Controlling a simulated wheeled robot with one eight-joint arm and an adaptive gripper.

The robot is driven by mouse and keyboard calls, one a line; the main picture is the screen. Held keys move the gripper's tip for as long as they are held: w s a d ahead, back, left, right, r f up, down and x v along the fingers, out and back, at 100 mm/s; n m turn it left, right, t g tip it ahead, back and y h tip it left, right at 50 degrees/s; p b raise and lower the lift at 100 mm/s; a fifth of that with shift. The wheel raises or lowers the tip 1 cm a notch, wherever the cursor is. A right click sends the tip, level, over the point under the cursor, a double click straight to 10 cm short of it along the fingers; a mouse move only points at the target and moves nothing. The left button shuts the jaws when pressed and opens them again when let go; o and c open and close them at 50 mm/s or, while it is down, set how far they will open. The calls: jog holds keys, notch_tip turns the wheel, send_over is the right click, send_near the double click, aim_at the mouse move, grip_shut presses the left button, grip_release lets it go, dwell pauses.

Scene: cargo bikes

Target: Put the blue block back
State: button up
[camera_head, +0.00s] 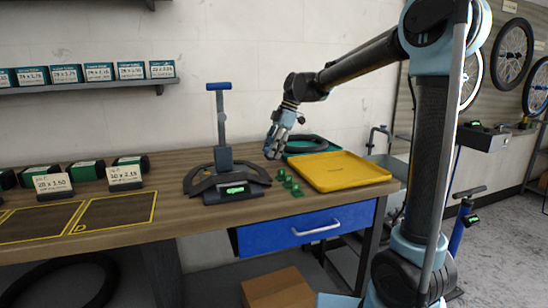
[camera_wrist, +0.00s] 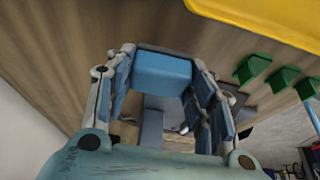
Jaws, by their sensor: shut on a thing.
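The blue block (camera_wrist: 163,74) is between the two fingers of my gripper (camera_wrist: 160,60) in the wrist view. My gripper is shut on it. In the head view my gripper (camera_head: 275,146) is above the wooden bench, left of the yellow tray and behind the green pieces. I cannot make the block out clearly from the gripper's blue fingers in that view. Part of the block's sides is hidden by the fingers.
The yellow tray (camera_head: 348,177) lies at the bench's right, with a teal tray (camera_head: 330,147) and a black ring (camera_head: 306,143) behind it. Several green pieces (camera_head: 297,190) stand left of the yellow tray. A dark stand with a blue-topped post (camera_head: 222,127) is further left.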

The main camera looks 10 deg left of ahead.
jog(key=shift+f, duration=1.3)
jog(key=o, duration=1.4)
jog(key=shift+f, duration=0.1)
jog(key=v, duration=1.2)
